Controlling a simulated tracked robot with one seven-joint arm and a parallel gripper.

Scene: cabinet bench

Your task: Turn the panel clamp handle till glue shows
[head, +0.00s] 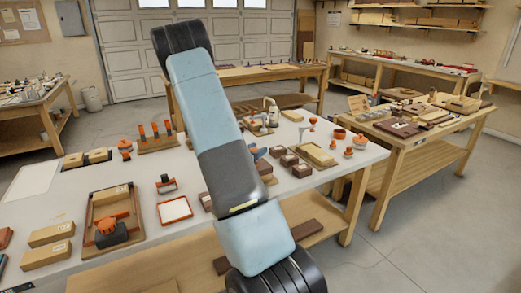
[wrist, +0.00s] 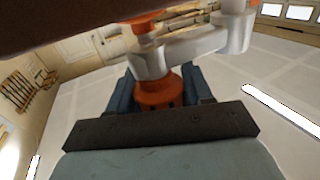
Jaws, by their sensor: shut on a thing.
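In the wrist view an orange clamp handle (wrist: 160,97) sits between the blue fingers of my gripper (wrist: 159,76), which is shut on it. The handle joins the pale grey clamp body (wrist: 200,45), which runs up and right, with another orange part (wrist: 145,18) above it. A dark brown surface (wrist: 60,18) fills the upper left, close to the camera; I cannot tell if it is the panel. No glue shows in either view. In the head view my arm hides most of the clamp area, and only a small blue part of my gripper (head: 258,152) shows beside the arm.
The white-topped bench (head: 235,215) holds a wooden tray with an orange-knobbed tool (head: 110,232), a red-framed white pad (head: 174,210), light wood blocks (head: 52,233) and small brown boxes (head: 302,170). A side bench (head: 440,143) stands to the right. Open floor lies at the lower right.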

